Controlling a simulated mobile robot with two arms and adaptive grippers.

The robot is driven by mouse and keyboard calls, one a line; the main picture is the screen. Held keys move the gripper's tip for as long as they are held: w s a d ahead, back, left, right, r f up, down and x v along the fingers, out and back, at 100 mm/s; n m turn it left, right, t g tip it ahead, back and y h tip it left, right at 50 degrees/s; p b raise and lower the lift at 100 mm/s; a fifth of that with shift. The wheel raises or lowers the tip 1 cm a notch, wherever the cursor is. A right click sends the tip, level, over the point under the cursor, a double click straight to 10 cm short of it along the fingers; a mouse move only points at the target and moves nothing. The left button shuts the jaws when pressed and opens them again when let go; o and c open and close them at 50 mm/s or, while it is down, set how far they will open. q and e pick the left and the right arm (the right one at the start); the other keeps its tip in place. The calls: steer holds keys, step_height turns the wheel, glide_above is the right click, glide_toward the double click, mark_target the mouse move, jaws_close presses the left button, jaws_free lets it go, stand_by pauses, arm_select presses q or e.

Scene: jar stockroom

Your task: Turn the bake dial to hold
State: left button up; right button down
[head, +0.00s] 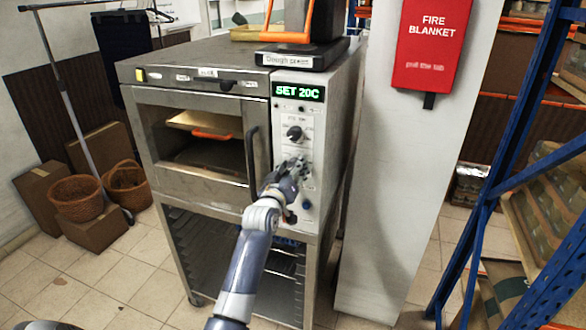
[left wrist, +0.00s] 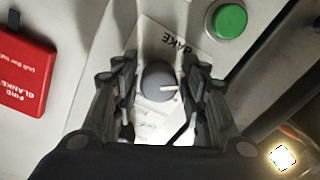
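The bake dial (left wrist: 158,82) is a round grey knob with a white pointer mark, seen in the left wrist view beside an upside-down BAKE label (left wrist: 186,52). Its pointer points to the right in that picture. The small setting labels around it are too blurred to read. My left gripper (left wrist: 160,95) has its fingers on either side of the dial, with a visible gap to it on each side. In the head view my left gripper (head: 292,168) is at the oven's control panel (head: 318,165) and hides the dial there. My right gripper is not in view.
Another dial (head: 295,133) sits above my gripper, under a green display (head: 298,92) reading SET 20C. A green button (left wrist: 229,20) lies near the bake dial. The oven door handle (head: 252,158) is left of the panel. A white pillar with a red fire blanket (head: 432,45) stands right.

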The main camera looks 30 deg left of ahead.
arm_select(q)
steer(key=shift+r, duration=0.1)
steer(key=v, duration=1.2)
stand_by(0.5)
